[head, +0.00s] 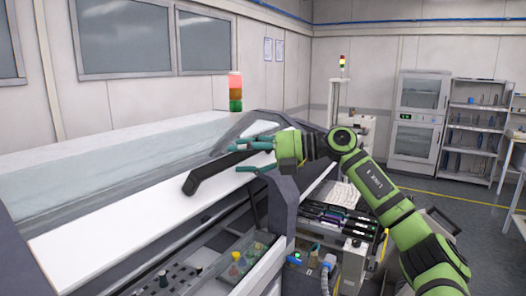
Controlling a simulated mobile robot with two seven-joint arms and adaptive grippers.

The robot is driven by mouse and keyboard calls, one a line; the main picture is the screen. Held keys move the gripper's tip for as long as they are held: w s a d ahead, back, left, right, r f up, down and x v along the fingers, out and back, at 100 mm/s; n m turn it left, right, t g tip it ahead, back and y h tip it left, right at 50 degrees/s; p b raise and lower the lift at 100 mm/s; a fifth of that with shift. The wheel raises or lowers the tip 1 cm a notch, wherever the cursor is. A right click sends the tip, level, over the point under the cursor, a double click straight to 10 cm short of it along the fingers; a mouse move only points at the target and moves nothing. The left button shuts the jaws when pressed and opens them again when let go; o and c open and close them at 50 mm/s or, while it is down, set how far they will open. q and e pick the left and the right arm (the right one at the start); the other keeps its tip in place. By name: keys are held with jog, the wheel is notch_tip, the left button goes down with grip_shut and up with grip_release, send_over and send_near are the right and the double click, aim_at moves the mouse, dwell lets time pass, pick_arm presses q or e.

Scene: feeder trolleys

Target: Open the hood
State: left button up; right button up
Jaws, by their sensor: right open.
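The hood (100,232) is the long white front panel with a clear, pale window behind it, on the machine at the left. It appears to lie down over the machine. A dark bar handle (208,176) runs along its white panel near the right end. My right gripper (250,157) is at the right end of this handle. Its teal fingers are open, one group above the bar and one below it. I cannot tell whether they touch it. The gripper hides the handle's far end. My left gripper is not in view.
A signal light (236,92) stands behind the hood. Below the hood is an open bay with feeder parts (235,268). A trolley with dark feeders (335,218) stands right of the machine's grey side frame (283,205). A cabinet (418,120) and shelves (472,130) stand at the back right.

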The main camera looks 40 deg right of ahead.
jog(key=v, duration=1.1)
jog(key=shift+s+r, duration=0.15)
jog(key=shift+s, duration=0.05)
